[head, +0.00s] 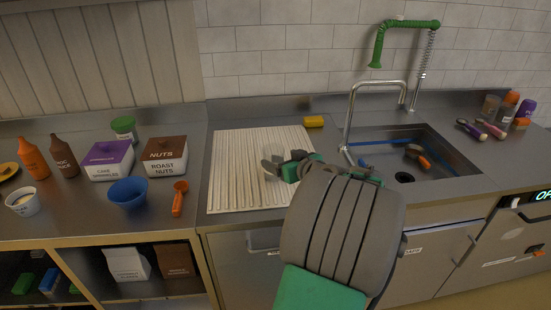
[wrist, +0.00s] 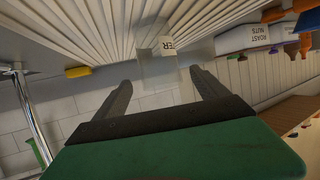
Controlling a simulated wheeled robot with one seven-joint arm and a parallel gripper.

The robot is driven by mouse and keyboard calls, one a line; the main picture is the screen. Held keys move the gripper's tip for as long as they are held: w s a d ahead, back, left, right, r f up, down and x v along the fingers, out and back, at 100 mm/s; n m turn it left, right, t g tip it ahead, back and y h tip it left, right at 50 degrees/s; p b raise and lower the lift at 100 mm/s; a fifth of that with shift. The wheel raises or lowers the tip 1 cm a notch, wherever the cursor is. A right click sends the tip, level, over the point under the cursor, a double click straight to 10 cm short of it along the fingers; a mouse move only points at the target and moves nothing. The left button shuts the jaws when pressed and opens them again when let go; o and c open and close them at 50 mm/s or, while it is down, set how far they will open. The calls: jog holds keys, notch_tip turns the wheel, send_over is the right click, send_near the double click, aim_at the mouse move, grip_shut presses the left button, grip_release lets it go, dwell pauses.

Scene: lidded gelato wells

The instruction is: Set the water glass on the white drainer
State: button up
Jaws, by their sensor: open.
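The water glass (head: 272,153) is clear and partly hidden behind my gripper in the head view. It appears to stand upright on the ribbed white drainer (head: 235,170), toward its right side. In the wrist view, which is upside down, the glass (wrist: 150,70) carries a pale label ending in "TER" and meets the drainer (wrist: 80,25) at its base. My gripper (head: 281,168) is open. In the wrist view its fingertips (wrist: 162,77) are spread to either side of the near part of the glass, with a visible gap.
A sink (head: 400,160) with a chrome faucet (head: 350,120) lies right of the drainer. A yellow sponge (head: 314,122) lies behind it. The drainer's left part is clear.

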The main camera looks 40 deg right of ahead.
jog(key=v, duration=0.7)
jog(key=w+a+f, duration=0.1)
jog(key=a, duration=0.1)
jog(key=w+a+f+n+g+y, duration=0.1)
jog(key=w+a, duration=0.1)
jog(key=a, duration=0.1)
jog(key=w+a+f+g+y, duration=0.1)
jog(key=a, duration=0.2)
jog(key=shift+w+a+b, duration=0.15)
jog(key=shift+a+b, duration=0.1)
jog(key=shift+b, duration=0.05)
jog(key=a+f+n+g+y, duration=0.1)
jog(key=a+f+g+y, duration=0.2)
jog(key=a, duration=0.9)
jog(key=s+a+f+g+h, duration=0.1)
jog(key=s+a+f+g, duration=0.1)
jog(key=s+a, duration=0.3)
jog(key=s+a+f+g+h, duration=0.1)
jog(key=s+a+f+g, duration=0.1)
jog(key=s+a, duration=0.4)
jog(key=a+g, duration=0.1)
jog(key=a, duration=0.1)
jog(key=shift+a+f+n+g, duration=0.2)
jog(key=shift+a+n+g, duration=0.1)
jog(key=shift+a+g, duration=0.1)
notch_tip(320, 180, up, 3)
jog(key=p, duration=0.2)
jog(key=shift+w+r+p, duration=0.1)
jog(key=shift+w+p, duration=0.05)
jog(key=shift+p, duration=0.2)
